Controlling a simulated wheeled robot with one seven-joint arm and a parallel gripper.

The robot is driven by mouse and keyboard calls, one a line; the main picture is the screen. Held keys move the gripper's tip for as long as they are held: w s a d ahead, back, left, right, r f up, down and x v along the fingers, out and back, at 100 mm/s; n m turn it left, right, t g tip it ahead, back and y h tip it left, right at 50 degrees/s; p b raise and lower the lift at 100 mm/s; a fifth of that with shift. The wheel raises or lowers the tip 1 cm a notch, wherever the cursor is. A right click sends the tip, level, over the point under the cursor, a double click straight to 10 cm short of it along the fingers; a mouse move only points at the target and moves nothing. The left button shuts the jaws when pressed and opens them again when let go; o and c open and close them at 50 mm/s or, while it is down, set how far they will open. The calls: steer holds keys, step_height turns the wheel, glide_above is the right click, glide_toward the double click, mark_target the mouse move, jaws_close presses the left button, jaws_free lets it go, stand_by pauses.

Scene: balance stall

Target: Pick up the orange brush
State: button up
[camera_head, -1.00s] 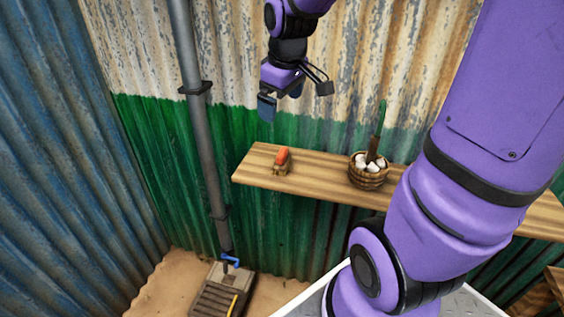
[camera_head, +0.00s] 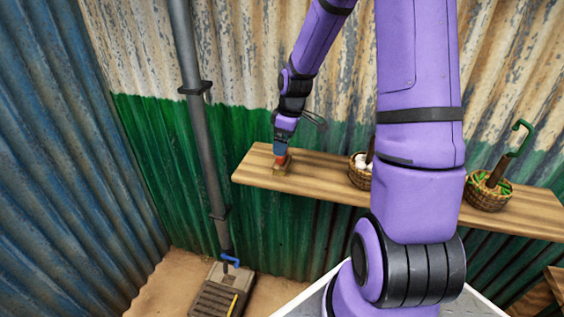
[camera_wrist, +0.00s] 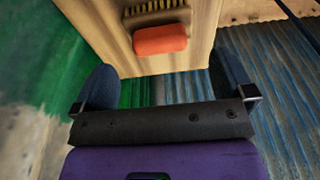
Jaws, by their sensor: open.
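The orange brush (camera_head: 283,161) rests near the left end of the wooden shelf (camera_head: 325,184), partly hidden by my gripper in the head view. In the wrist view, the orange back of the brush (camera_wrist: 160,40) lies just ahead of the fingertips, roughly centred between them, with its pale bristles toward the top edge. My gripper (camera_wrist: 164,75) is open and empty, with a blue finger on either side. In the head view my gripper (camera_head: 281,149) points down at the brush from just above; I cannot tell whether it touches it.
A basket with white items (camera_head: 360,170) stands on the shelf to the right, partly hidden by my arm. Another basket with green items (camera_head: 488,193) and a green hooked handle stands farther right. A corrugated metal wall rises behind the shelf, with a grey pipe (camera_head: 200,140) left of it.

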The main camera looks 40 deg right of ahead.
mark_target(281, 160)
steer(key=shift+w+a+f, duration=0.1)
steer(key=shift+w+f, duration=0.05)
steer(key=shift+f, duration=1.2)
steer(key=shift+w+a+f, duration=0.15)
steer(key=shift+f, duration=1.2)
steer(key=shift+w+a+f, duration=0.1)
steer(key=shift+w+f, duration=0.05)
steer(key=shift+f, duration=1.2)
steer(key=c, duration=0.8)
steer(key=shift+r, duration=0.15)
